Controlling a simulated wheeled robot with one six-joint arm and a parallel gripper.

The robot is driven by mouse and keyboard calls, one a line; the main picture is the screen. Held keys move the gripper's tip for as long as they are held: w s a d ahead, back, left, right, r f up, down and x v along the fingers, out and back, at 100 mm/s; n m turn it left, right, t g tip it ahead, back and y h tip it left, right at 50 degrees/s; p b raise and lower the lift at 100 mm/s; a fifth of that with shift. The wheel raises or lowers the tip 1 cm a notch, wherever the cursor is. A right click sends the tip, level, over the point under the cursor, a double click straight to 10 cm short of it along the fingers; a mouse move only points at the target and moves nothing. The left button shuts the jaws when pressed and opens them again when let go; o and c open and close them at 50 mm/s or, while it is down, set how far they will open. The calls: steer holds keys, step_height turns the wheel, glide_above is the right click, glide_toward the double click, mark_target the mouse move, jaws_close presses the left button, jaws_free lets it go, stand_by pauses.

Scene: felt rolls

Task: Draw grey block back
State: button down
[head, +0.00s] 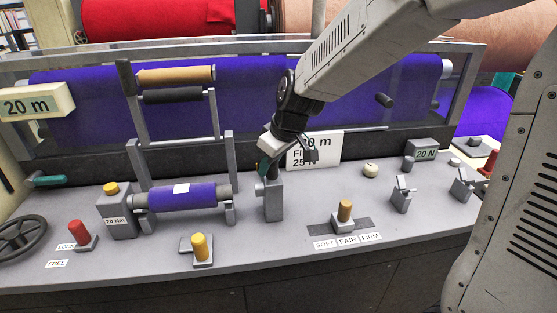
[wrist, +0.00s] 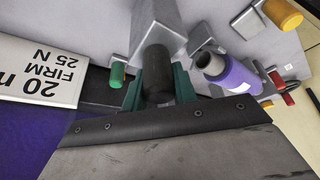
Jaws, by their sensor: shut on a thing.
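The grey block (head: 273,203) stands upright on the grey console, in the middle of the head view. In the wrist view the grey block (wrist: 152,28) is at the top, with a dark round peg (wrist: 157,66) standing out from it toward me. My gripper (head: 271,170) is over the block's top, in front of the printed sign. In the wrist view the green fingers of my gripper (wrist: 159,84) lie on both sides of the dark peg and are shut on it. The far end of the peg between the fingers is partly hidden.
A purple felt roll (head: 182,197) on a stand is left of the block. A yellow knob (head: 202,247) and a SOFT/FAIR/FIRM selector (head: 345,212) are in front. The sign (head: 325,150) is close behind my gripper. A green knob (wrist: 117,75) is beside my fingers.

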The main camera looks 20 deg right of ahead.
steer(key=shift+d, duration=0.15)
steer(key=c, duration=1.1)
jaws_free()
steer(key=shift+d, duration=0.2)
steer(key=shift+a, duration=0.1)
steer(key=shift+r, duration=0.15)
steer(key=v, duration=0.7)
steer(key=shift+r, duration=0.25)
steer(key=shift+s, duration=0.1)
